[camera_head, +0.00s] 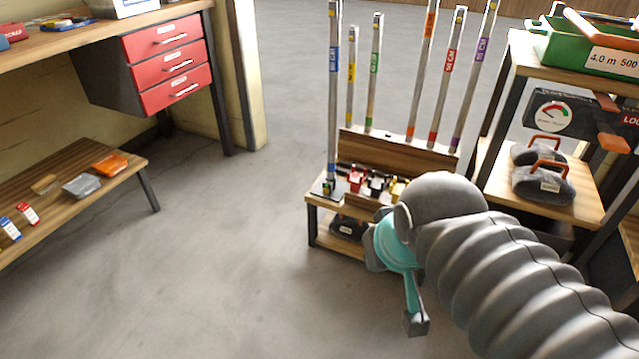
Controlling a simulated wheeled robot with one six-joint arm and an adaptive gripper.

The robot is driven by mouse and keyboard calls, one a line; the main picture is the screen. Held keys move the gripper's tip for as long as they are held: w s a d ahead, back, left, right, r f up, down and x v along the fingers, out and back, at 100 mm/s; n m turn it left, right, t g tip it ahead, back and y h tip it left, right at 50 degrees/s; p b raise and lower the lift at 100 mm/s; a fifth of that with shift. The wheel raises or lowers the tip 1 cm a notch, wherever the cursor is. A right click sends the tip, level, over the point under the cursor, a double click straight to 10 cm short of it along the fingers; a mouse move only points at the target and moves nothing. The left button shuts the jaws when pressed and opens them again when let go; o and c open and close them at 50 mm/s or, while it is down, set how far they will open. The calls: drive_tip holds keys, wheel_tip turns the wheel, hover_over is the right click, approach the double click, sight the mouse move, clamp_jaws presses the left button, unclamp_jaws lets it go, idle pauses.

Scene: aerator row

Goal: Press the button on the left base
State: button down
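A black base (318,190) stands at the left end of the low wooden stand, at the foot of a tall metal pole (333,110) with a blue label. A small green and red part (328,186), perhaps the button, shows on this base; it is too small to make out. My gripper (416,322) hangs below my grey ribbed arm, in front of and right of the base in the picture, apart from it. Its teal part and one dark fingertip show. The other finger is not clear, so its opening cannot be told. My arm hides the stand's right part.
Small red, black and yellow parts (376,184) sit on the stand (318,240), with several more labelled poles behind. A shelf (585,208) with dark weights stands right. A red-drawer bench (60,42) and low table (125,158) stand left. The floor between is clear.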

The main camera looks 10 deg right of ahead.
sight(326, 191)
drive_tip(key=w+f+m+t+b, duration=0.25)
drive_tip(key=w+f, duration=0.35)
drive_tip(key=w, duration=1)
drive_tip(key=w+f+m+t+b, duration=0.1)
drive_tip(key=w+f+t+b, duration=0.3)
drive_tip(key=w, duration=1.2)
drive_tip(key=w+f+t+y+b, duration=0.1)
drive_tip(key=w+f+b, duration=0.1)
drive_tip(key=w+f, duration=0.3)
drive_tip(key=w+a+f+m+t+b, duration=0.1)
drive_tip(key=w+f, duration=0.4)
drive_tip(key=f, duration=0.8)
drive_tip(key=w+a+f+m+t+y+b, duration=0.1)
drive_tip(key=w+f+t+b, duration=0.1)
drive_tip(key=w+f, duration=0.3)
wheel_tip(326, 191, down, 4)
drive_tip(key=shift+w+f+y+b, duration=0.15)
drive_tip(key=shift+w+y+b, duration=0.2)
drive_tip(key=shift+b, duration=0.25)
drive_tip(key=w+d, duration=0.5)
drive_tip(key=w, duration=0.2)
drive_tip(key=shift+w+d, duration=0.15)
drive_tip(key=shift+w, duration=0.05)
